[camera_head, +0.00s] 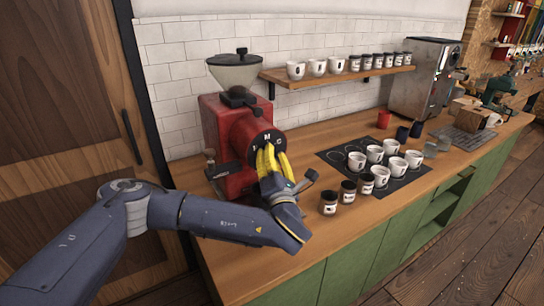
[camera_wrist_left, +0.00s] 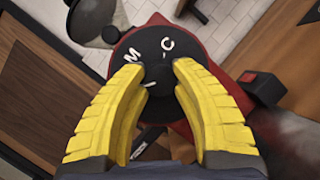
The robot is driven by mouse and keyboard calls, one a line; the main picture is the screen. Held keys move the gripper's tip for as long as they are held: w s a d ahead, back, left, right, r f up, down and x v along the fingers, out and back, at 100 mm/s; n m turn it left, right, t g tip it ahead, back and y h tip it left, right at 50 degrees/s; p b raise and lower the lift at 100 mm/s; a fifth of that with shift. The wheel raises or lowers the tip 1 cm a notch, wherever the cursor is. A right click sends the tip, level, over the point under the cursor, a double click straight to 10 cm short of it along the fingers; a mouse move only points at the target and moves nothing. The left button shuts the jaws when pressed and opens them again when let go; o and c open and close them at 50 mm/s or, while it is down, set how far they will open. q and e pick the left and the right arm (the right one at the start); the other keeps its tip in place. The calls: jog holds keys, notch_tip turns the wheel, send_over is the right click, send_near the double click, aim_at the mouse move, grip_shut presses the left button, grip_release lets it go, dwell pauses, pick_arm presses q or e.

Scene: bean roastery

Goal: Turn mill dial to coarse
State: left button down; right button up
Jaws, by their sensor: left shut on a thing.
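The red mill (camera_head: 223,120) stands on the wooden counter at the left, with a hopper (camera_head: 235,69) on top. Its round black dial (camera_head: 267,138) faces my left gripper and carries white letters. In the left wrist view the dial (camera_wrist_left: 170,45) shows an M at upper left, a C at upper right and another mark low down, partly covered by the fingers. My left gripper (camera_head: 267,150) has yellow fingers closed around the dial's central knob, which also shows between the fingertips (camera_wrist_left: 159,72). My right gripper is not in view.
Several white cups (camera_head: 395,165) stand on a black mat (camera_head: 338,157) to the right, with several dark jars (camera_head: 328,203) in front. A shelf (camera_head: 340,77) with cups and jars hangs above. A steel machine (camera_head: 424,78) stands further back.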

pick_arm(q)
jog(key=shift+d+r+m+g+y, duration=0.1)
jog(key=shift+m+g+y, duration=0.15)
jog(key=shift+m+g, duration=2)
jog(key=shift+a+r+m+g+y, duration=0.1)
jog(key=shift+m+g+y, duration=0.35)
jog(key=shift+m, duration=3.35)
jog(key=shift+d+m+g+y, duration=0.1)
jog(key=shift+m+g, duration=1.4)
jog(key=shift+m, duration=1.55)
jog(key=c, duration=0.9)
grip_release()
jog(key=shift+w, duration=0.1)
jog(key=shift+c, duration=0.2)
jog(key=v, duration=1.2)
jog(key=shift+d+f, duration=0.1)
jog(key=shift+f, duration=0.05)
